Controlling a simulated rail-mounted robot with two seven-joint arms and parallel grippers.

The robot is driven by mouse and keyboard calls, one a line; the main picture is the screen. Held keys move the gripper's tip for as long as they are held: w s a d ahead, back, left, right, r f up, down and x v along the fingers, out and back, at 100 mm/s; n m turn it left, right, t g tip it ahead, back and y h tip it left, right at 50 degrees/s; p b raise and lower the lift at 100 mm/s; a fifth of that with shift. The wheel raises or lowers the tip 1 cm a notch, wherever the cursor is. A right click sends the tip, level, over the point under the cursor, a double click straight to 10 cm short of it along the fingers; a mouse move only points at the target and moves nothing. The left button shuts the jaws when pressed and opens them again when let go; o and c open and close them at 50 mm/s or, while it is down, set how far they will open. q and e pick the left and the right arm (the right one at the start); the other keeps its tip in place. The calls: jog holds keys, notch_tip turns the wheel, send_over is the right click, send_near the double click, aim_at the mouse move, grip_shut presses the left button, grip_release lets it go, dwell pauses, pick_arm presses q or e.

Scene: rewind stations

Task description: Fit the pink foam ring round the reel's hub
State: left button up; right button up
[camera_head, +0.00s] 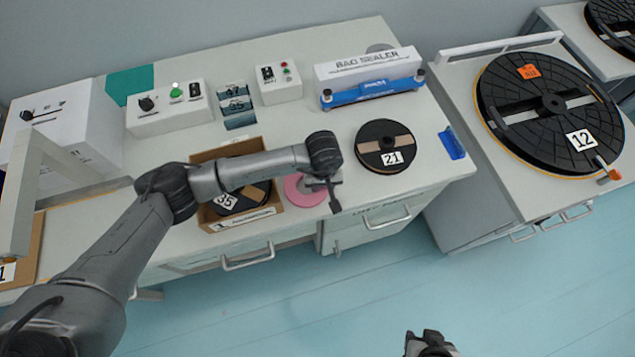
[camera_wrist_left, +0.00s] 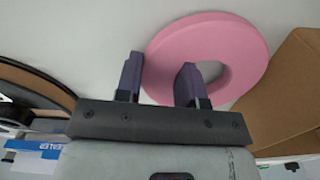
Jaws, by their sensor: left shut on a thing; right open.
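The pink foam ring (camera_head: 300,194) lies on the white bench, beside the cardboard box. My left gripper (camera_head: 325,193) is over its right side and partly hides it in the head view. In the left wrist view the ring (camera_wrist_left: 240,45) shows nearly whole, with its rim between the two fingers of my left gripper (camera_wrist_left: 158,75), which is shut on it. A black reel marked 21 (camera_head: 386,140) lies flat on the bench to the right. A large black reel marked 12 (camera_head: 540,112) lies on the right-hand station. My right gripper (camera_head: 430,344) is open and empty above the floor.
The cardboard box (camera_head: 243,219) holds a reel marked 35 (camera_head: 240,200). The blue and white bag sealer (camera_head: 370,78) and control boxes (camera_head: 168,108) stand along the back. A blue item (camera_head: 452,144) is at the bench's right edge.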

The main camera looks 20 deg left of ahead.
pick_arm(q)
jog(key=r, duration=0.2)
jog(key=d+r, duration=0.1)
jog(key=r, duration=0.1)
jog(key=shift+r, duration=0.25)
jog(key=s+d+r, duration=0.1)
jog(key=d+r, duration=0.5)
jog(key=d, duration=0.4)
jog(key=s+r+m, duration=0.2)
jog(key=s+m, duration=0.3)
jog(key=m, duration=0.1)
jog(key=w+a+r, duration=0.2)
jog(key=a+r, duration=0.5)
jog(key=a, duration=0.3)
jog(key=w+a+r, duration=0.2)
jog(key=a+r, duration=0.4)
jog(key=a, duration=0.4)
jog(key=s+r+p, duration=0.3)
jog(key=r+p, duration=0.7)
jog(key=p, duration=0.1)
jog(key=s+r+p, duration=0.3)
jog(key=r+p, duration=0.7)
jog(key=p, duration=0.1)
jog(key=s+r+p, duration=0.3)
jog(key=r+p, duration=0.7)
jog(key=p, duration=0.1)
jog(key=shift+d+r+n, duration=0.3)
jog(key=shift+r+n, duration=0.05)
jog(key=shift+n, duration=0.05)
